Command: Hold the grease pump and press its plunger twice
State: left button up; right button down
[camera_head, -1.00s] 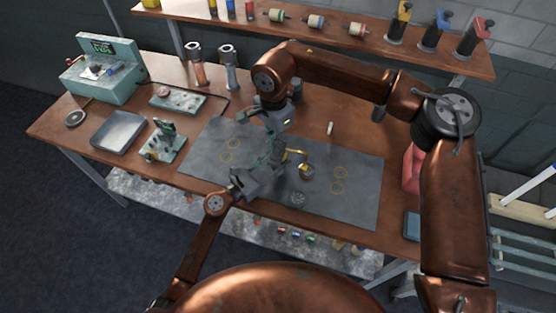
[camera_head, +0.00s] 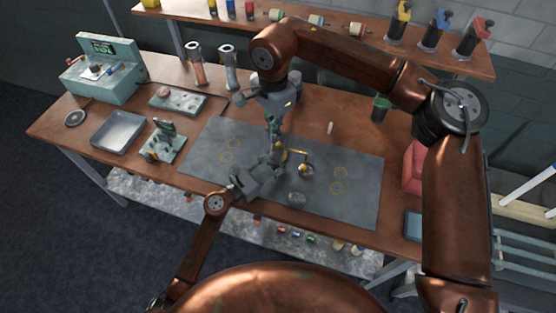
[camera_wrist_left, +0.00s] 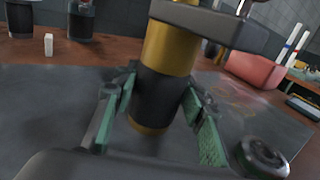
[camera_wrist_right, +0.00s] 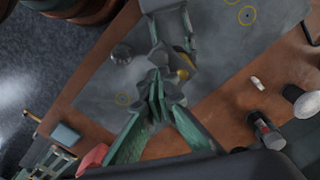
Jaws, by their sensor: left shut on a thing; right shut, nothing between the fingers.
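The grease pump (camera_wrist_left: 168,58) stands roughly upright in the left wrist view, with a brass-yellow body, black lower band and dark cap. My left gripper (camera_head: 273,158) is shut around its black band. In the head view the pump's yellow part (camera_head: 284,154) shows beside the fingers, above the grey mat (camera_head: 345,205). My right gripper (camera_head: 272,128) points down from above, directly over the pump. In the right wrist view its green fingers (camera_wrist_right: 158,92) are together with nothing between them. The plunger is mostly hidden; I cannot tell whether the right fingertips touch it.
A round metal piece (camera_head: 297,198) and a small brass-coloured item (camera_head: 306,171) are near the pump. A small white piece (camera_head: 330,128) lies behind. A metal tray (camera_head: 118,131) and a small fixture (camera_head: 163,142) are at left. The mat's right part is clear.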

notch_tip(320, 180, up, 12)
jog(key=shift+f, duration=0.15)
dwell(0.3)
pick_arm(q)
jog(key=o, duration=1.6)
jog(key=v, duration=1.2)
